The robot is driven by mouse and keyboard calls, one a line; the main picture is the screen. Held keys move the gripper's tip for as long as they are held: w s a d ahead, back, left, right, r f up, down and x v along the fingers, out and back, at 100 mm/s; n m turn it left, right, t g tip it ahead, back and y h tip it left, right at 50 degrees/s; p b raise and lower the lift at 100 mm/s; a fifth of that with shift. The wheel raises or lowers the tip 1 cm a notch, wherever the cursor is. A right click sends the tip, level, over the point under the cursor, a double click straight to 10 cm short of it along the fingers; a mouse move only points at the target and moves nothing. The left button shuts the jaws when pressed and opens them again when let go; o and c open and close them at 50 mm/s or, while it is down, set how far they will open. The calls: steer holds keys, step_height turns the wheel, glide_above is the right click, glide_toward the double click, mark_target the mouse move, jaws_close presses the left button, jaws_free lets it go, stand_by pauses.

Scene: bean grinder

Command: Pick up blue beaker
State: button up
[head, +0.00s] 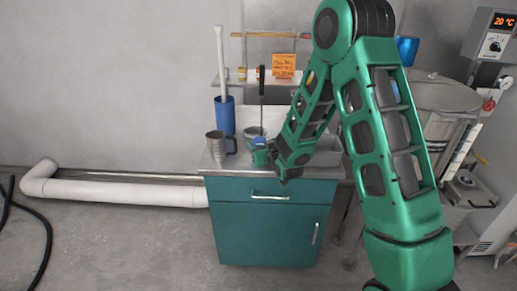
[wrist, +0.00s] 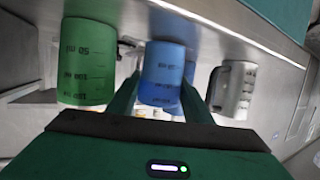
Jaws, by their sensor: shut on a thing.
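The blue beaker (wrist: 162,75) is see-through with dark volume marks. In the wrist view it sits between the two fingers of my gripper (wrist: 160,98), which is shut on it. In the head view my gripper (head: 263,153) is low over the front of the counter; the arm and hand hide most of the beaker there. A green beaker (wrist: 86,62) is to the left of my gripper in the wrist view, apart from the fingers.
The counter (head: 217,165) tops a teal cabinet (head: 268,225). A big metal vessel (head: 440,95) is at right.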

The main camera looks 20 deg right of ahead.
steer(key=shift+r, duration=1.45)
steer(key=s+a+r, duration=0.7)
steer(key=s+a, duration=0.1)
steer(key=shift+r, duration=0.4)
steer(key=shift+s+a, duration=0.1)
steer(key=shift+a, duration=0.05)
stand_by(1.1)
